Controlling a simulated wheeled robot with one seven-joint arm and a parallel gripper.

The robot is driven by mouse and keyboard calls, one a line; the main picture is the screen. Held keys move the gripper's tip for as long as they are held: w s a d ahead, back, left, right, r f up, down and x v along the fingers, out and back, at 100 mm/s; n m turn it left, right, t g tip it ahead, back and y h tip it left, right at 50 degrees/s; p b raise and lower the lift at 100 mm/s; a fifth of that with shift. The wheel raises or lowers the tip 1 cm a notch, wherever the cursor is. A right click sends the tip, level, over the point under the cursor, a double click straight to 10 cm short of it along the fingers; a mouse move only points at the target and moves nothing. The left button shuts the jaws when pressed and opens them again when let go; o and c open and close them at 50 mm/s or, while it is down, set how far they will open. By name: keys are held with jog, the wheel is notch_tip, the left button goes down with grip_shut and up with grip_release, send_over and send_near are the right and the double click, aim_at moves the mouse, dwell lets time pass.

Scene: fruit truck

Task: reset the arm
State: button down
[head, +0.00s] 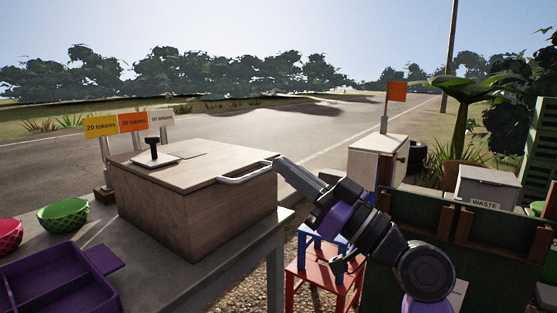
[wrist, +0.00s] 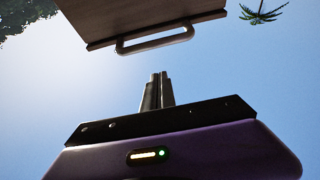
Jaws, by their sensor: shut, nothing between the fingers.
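My gripper (head: 281,163) is at the end of my arm, at the right edge of a wooden box (head: 190,221) on the grey table. Its tip is close to the box's white handle (head: 250,172); in the head view I cannot tell if they touch. In the wrist view the fingers (wrist: 157,78) are together and hold nothing. There the handle (wrist: 155,43) is beyond the fingertips, with a visible gap between them, and the box's wooden panel (wrist: 140,18) is behind it.
A green bowl (head: 63,216), a pink bowl (head: 9,235) and a purple tray (head: 45,280) are at the left. Token signs (head: 132,122) stand behind the box.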

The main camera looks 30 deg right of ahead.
jog(key=v, duration=0.6)
jog(key=shift+s, duration=0.1)
